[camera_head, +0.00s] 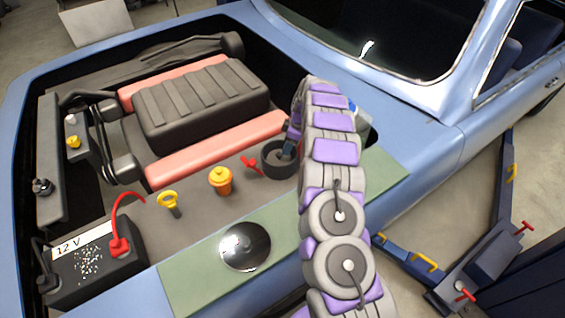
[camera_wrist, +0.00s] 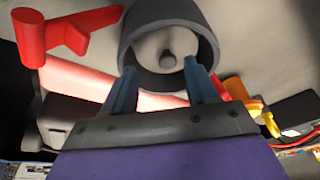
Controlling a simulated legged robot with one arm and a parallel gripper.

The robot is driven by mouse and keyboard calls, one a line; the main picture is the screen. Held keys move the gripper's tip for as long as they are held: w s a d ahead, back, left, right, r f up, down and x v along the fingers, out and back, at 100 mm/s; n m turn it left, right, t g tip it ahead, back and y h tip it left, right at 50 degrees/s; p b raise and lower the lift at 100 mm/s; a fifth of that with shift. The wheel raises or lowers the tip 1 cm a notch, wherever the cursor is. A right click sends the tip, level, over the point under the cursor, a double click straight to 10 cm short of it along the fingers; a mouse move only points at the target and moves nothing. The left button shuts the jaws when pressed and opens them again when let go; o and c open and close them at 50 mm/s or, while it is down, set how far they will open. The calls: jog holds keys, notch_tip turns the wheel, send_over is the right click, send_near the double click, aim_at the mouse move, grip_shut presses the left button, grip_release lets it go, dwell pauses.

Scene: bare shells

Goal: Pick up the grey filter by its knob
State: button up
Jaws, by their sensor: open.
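The grey filter (camera_wrist: 153,45) sits inside a dark round housing (camera_wrist: 207,32) in the wrist view, with a small grey knob (camera_wrist: 168,59) at its middle. In the head view the housing (camera_head: 270,169) stands on the engine bay's ledge, and my gripper (camera_head: 287,148) is at its opening. The filter can hardly be made out there. My gripper's two blue-grey fingers (camera_wrist: 160,66) are apart and empty, pointing at the housing's mouth. The knob lies between their tips in the picture; I cannot tell how far off it is.
A red handle (camera_wrist: 62,37) stands close beside the housing, also in the head view (camera_head: 251,164). A yellow-orange cap (camera_head: 220,181), yellow dipstick ring (camera_head: 169,199) and 12 V battery (camera_head: 95,264) are farther left. The ribbed black engine cover (camera_head: 205,100) is behind.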

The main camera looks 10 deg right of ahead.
aim_at(277, 154)
jog(key=shift+a+f, duration=0.15)
jog(key=shift+f, duration=0.1)
jog(key=a+f, duration=0.2)
jog(key=a+f+b, duration=0.1)
jog(key=a+f, duration=0.1)
jog(key=shift+w+a+f, duration=0.15)
jog(key=shift+a+f, duration=0.05)
jog(key=shift+a, duration=0.05)
jog(key=shift+f, duration=0.1)
jog(key=d, duration=0.2)
jog(key=shift+d, duration=0.4)
jog(key=shift+c, duration=0.8)
jog(key=shift+d, duration=0.15)
jog(key=shift+c, duration=1.4)
jog(key=a, duration=0.2)
jog(key=shift+a, duration=0.3)
jog(key=c, duration=0.5)
jog(key=shift+c, duration=0.6)
jog(key=shift+d, duration=0.85)
grip_shut()
